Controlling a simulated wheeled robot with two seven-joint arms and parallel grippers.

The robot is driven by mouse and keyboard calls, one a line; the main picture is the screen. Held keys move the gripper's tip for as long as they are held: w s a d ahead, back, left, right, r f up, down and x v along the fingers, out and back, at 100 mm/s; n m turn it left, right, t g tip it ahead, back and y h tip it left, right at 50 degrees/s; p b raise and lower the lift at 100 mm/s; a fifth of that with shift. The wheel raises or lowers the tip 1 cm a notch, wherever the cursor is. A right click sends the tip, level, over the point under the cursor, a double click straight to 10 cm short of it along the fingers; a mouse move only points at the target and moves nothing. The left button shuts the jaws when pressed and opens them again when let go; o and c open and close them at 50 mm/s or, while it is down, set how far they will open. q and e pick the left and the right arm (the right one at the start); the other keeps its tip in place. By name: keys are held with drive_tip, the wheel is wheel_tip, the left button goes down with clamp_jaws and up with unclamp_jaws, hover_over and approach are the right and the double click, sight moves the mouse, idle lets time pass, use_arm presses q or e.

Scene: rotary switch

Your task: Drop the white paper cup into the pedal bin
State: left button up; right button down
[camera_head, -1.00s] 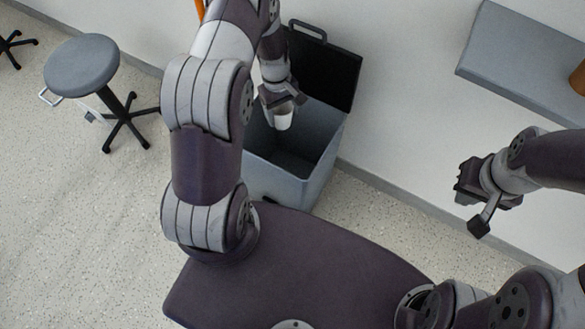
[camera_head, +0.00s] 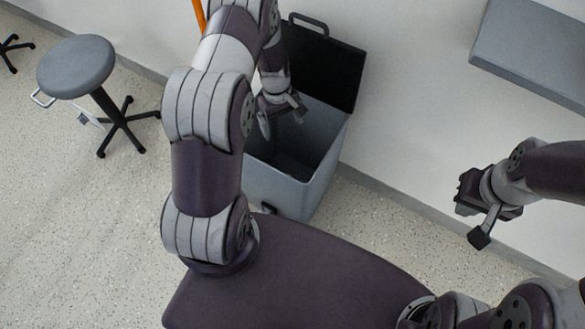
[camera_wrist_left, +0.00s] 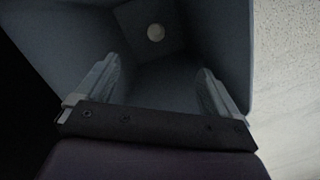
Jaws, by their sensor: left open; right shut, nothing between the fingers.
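The grey pedal bin (camera_head: 325,150) stands against the wall with its dark lid (camera_head: 325,68) raised. My left gripper (camera_head: 283,122) is over the bin's opening, open and empty. In the left wrist view its two fingers (camera_wrist_left: 160,88) are spread apart, and the bin's inner walls (camera_wrist_left: 200,25) surround them. A small pale round shape, the white paper cup (camera_wrist_left: 156,32), shows deep inside the bin between the fingers. The cup is hidden in the head view. My right gripper (camera_head: 470,215) is shut and empty, out to the right, away from the bin.
A grey round stool (camera_head: 76,66) stands at the left on the speckled floor. A grey shelf (camera_head: 535,50) is on the wall at the upper right. An orange pole (camera_head: 199,14) shows behind my left arm.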

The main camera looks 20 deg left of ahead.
use_arm(q)
wheel_tip(320, 180, up, 12)
drive_tip(key=w+a+p, duration=0.1)
drive_tip(key=p, duration=0.2)
drive_tip(key=shift+a+r, duration=0.25)
drive_tip(key=shift+a, duration=0.05)
drive_tip(key=shift+w, duration=0.1)
